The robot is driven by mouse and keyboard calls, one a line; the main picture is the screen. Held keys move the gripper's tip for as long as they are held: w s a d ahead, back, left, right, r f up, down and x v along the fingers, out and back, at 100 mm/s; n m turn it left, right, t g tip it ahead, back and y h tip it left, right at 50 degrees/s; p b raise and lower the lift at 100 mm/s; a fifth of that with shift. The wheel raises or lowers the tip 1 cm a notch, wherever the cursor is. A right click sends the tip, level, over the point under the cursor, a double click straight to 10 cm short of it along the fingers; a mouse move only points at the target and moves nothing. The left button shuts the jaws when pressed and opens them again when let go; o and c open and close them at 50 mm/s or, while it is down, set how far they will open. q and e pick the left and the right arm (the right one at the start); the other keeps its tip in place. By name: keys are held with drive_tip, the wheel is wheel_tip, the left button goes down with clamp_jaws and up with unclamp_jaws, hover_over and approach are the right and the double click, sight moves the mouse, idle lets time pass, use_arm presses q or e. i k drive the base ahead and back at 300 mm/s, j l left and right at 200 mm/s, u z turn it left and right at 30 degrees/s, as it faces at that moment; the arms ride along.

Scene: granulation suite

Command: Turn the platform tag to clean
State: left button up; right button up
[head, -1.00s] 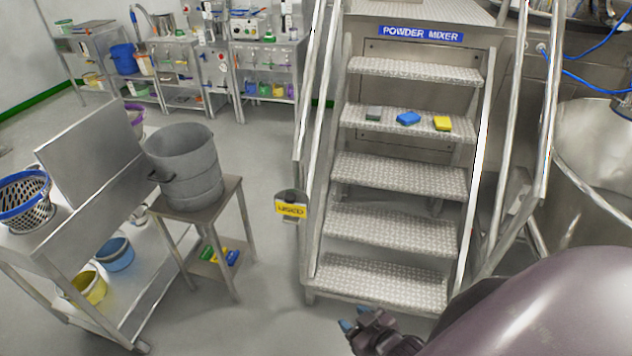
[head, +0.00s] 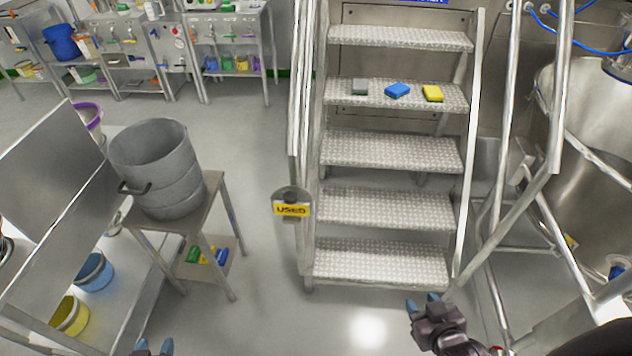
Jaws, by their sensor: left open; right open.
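The platform tag (head: 291,210) hangs at the lower left side of the metal stairs. It is a yellow plate reading "USED" on a round grey holder. My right gripper (head: 423,304) is at the bottom right of the head view, in front of the lowest step, open and empty, well to the right of the tag and apart from it. My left gripper (head: 153,347) shows only its blue fingertips at the bottom edge, open, to the left of the tag and below it. The rest of the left gripper is out of the frame.
The stairs (head: 390,206) have metal handrails on both sides. Grey, blue and yellow blocks lie on an upper step. A small table (head: 138,219) with a large grey bucket (head: 160,170) stands left of the tag, beside a metal cart (head: 40,225). Clear floor lies before the stairs.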

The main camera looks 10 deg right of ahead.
sight(290, 205)
drive_tip(key=i+j+z, duration=0.35)
drive_tip(key=j+z, duration=0.4)
drive_tip(key=i+j+z, duration=0.15)
drive_tip(key=j, duration=0.2)
drive_tip(key=i+j+z, duration=0.2)
drive_tip(key=j, duration=0.15)
